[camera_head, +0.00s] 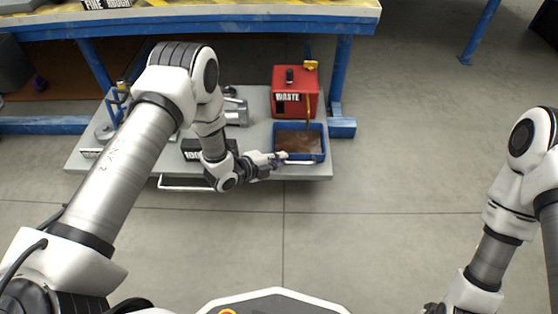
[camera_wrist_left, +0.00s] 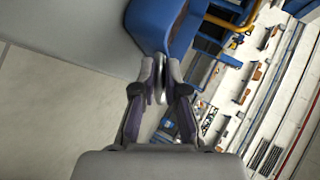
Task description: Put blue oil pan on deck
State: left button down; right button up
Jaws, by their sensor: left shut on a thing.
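The blue oil pan (camera_head: 323,143) is a rectangular tray with brown contents, at the front right corner of the low grey deck (camera_head: 135,160). I cannot tell whether it rests on the deck or is held just above it. My left gripper (camera_head: 283,157) is at the pan's front side, shut on its metal handle. In the left wrist view the fingers (camera_wrist_left: 160,88) close on the silver handle, with the blue pan (camera_wrist_left: 155,22) just beyond.
A red WASTE box (camera_head: 295,92) stands on the deck right behind the pan. A black labelled block (camera_head: 195,148) and metal parts (camera_head: 237,108) are on the deck to the left. A blue-framed workbench (camera_head: 240,20) overhangs the back. The floor (camera_head: 390,150) at right is clear.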

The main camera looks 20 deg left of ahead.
pick_arm(q)
jog(key=c, duration=1.2)
grip_release()
jog(key=shift+f, duration=0.1)
jog(key=shift+s+a+r, duration=0.1)
jog(key=shift+s+r, duration=0.05)
jog(key=shift+r, duration=0.15)
jog(key=p+v, duration=0.6)
jog(key=v, duration=0.5)
jog(key=s+f+n+g+y, duration=0.1)
jog(key=s+n+g+y, duration=0.1)
jog(key=s+n, duration=0.5)
jog(key=s+a+f+n+g+y, duration=0.1)
jog(key=s+f+n+g+y, duration=0.1)
jog(key=s+n+g, duration=0.3)
jog(key=s+f+n+g+y, duration=0.1)
jog(key=s+n+g+y, duration=0.2)
jog(key=s+n, duration=0.7)
jog(key=s+g, duration=0.1)
jog(key=s, duration=0.3)
jog(key=shift+s+a+f+n, duration=0.3)
jog(key=shift+s+a+f, duration=0.05)
jog(key=shift+a, duration=0.05)
